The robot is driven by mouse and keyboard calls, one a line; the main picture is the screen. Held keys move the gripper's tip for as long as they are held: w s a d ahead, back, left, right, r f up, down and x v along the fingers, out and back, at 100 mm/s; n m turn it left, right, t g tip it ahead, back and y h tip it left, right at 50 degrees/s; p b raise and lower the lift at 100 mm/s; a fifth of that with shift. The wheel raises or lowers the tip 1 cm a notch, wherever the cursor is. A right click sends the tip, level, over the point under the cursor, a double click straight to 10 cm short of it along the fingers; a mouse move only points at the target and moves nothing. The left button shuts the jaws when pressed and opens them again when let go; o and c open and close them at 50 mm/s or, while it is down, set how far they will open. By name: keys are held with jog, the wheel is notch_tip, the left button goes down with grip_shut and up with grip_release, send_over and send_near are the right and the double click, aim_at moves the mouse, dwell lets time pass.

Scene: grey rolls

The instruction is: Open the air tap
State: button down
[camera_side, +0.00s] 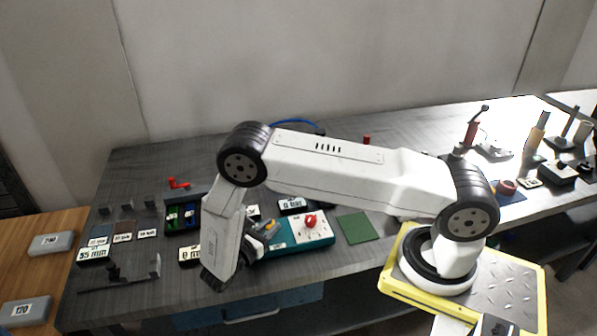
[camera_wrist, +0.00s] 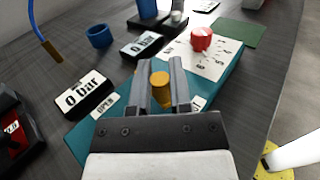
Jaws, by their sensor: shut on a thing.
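The air tap (camera_wrist: 161,88) shows in the wrist view as a brass-yellow piece on a teal base (camera_wrist: 85,137). My gripper (camera_wrist: 162,75) is shut on it, one grey finger at each side. A label reading OPEN (camera_wrist: 105,106) lies left of the tap; another label (camera_wrist: 198,103), partly hidden by a finger, lies right of it. In the side view my gripper (camera_side: 262,236) reaches down to the left end of the teal base (camera_side: 300,247). The tap's lower part is hidden by the fingers.
A red knob (camera_wrist: 201,39) on a white dial plate stands farther along the base. A "0 bar" display (camera_wrist: 83,95) is at its left, another (camera_wrist: 142,46) behind. A blue ring (camera_wrist: 99,36) and a blue hose (camera_wrist: 36,25) are near. A green mat (camera_side: 355,228) lies right.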

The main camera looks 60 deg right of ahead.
jog(key=shift+w+m+g, duration=0.25)
jog(key=shift+m+g, duration=0.25)
jog(key=shift+g, duration=0.3)
jog(key=shift+a, duration=0.1)
jog(key=c, duration=0.6)
grip_release()
jog(key=shift+a, duration=0.15)
jog(key=shift+w+a, duration=0.25)
jog(key=shift+a, duration=0.95)
jog(key=shift+w+a, duration=0.25)
jog(key=shift+a, duration=1)
jog(key=shift+w+a, duration=0.25)
jog(key=shift+a, duration=0.95)
